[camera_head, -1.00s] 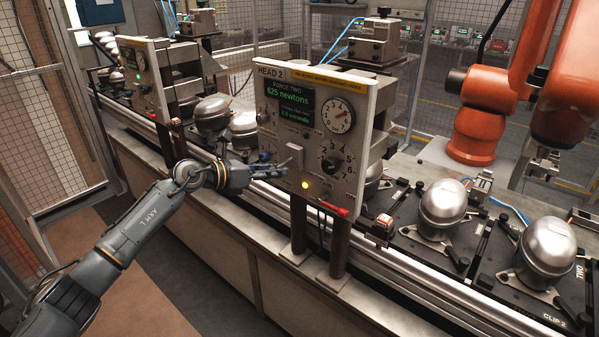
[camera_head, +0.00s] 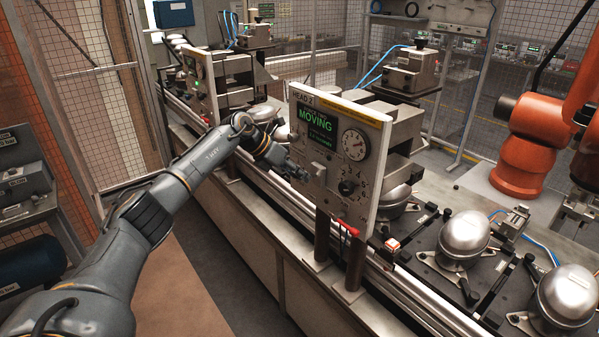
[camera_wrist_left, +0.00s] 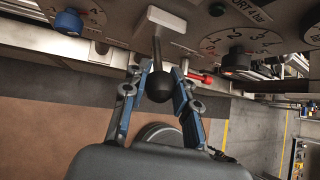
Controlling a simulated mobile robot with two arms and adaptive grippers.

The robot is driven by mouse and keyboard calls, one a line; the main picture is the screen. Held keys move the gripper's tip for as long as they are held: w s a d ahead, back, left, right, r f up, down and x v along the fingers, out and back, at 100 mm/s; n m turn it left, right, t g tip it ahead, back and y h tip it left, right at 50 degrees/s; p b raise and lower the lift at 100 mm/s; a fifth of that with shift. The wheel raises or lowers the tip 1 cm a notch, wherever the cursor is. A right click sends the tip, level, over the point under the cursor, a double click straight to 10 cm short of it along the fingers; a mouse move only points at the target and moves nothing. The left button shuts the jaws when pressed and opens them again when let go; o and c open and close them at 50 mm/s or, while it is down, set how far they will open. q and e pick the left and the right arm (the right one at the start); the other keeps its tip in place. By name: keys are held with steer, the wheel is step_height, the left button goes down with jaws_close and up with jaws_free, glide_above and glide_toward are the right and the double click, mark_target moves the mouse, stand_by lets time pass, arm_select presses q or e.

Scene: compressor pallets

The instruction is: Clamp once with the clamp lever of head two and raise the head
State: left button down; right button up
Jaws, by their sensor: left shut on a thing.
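The head two panel (camera_head: 330,102) stands upright over the line, with a dial gauge and a green display reading MOVING. My left gripper (camera_head: 302,172) is at the panel's lower left. In the left wrist view, its two fingers are shut around the black ball knob (camera_wrist_left: 159,87) of the clamp lever, which hangs from a pale block (camera_wrist_left: 165,19) on the panel. In the head view the knob is hidden by the gripper. My right gripper is not in view.
A red-tipped handle (camera_head: 350,229) sticks out below the panel's right side. Silver compressors (camera_head: 464,237) stand on pallets to the right. An orange robot arm (camera_head: 530,150) stands behind the line. Another head panel (camera_head: 200,85) stands farther left. The floor in front is clear.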

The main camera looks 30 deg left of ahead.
arm_select(q)
steer(key=shift+r, duration=0.1)
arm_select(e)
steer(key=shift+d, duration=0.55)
arm_select(q)
steer(key=c, duration=1)
jaws_free()
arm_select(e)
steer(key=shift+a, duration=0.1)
arm_select(q)
steer(key=shift+a, duration=0.1)
steer(key=v, duration=1.2)
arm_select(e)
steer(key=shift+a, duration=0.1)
